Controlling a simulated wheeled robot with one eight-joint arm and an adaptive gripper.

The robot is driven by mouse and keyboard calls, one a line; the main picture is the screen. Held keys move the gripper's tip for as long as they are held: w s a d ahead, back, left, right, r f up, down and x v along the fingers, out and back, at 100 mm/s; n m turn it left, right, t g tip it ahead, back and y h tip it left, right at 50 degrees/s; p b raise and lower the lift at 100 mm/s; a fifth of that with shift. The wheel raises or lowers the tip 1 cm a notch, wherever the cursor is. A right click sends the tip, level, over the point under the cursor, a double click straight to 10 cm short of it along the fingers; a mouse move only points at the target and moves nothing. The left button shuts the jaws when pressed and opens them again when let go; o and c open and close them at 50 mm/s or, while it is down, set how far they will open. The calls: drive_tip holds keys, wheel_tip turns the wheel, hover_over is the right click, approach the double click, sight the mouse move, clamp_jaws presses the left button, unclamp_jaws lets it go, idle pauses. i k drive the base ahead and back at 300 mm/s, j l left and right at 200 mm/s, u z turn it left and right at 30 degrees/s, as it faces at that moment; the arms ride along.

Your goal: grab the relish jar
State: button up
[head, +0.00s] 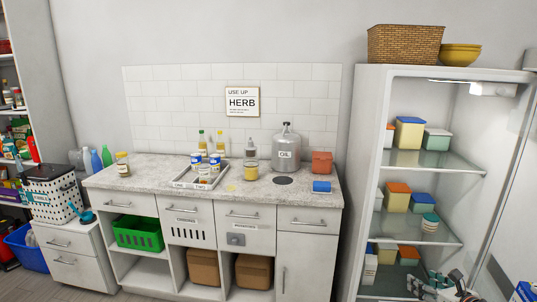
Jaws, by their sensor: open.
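No label in the head view is clear enough to tell which jar is the relish jar. A jar (122,169) with a pale label and yellowish top stands upright at the left end of the speckled counter (140,180). A second, yellowish jar (251,171) stands near the counter's middle, right of the tray. My gripper (452,284) is open at the lower right, in front of the open fridge, far from both jars. Its lower part is cut off by the picture's edge, and I see nothing held in it.
A two-part tray (207,184) holds white-labelled jars with blue lids; bottles stand behind. A grey OIL can (286,148), an orange-red container (321,163) and a blue item (321,186) stand to the right. The open fridge (368,120) has shelves of lidded boxes. Counter space between left jar and tray is clear.

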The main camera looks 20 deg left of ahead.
sight(122, 158)
drive_tip(key=u, duration=1.8)
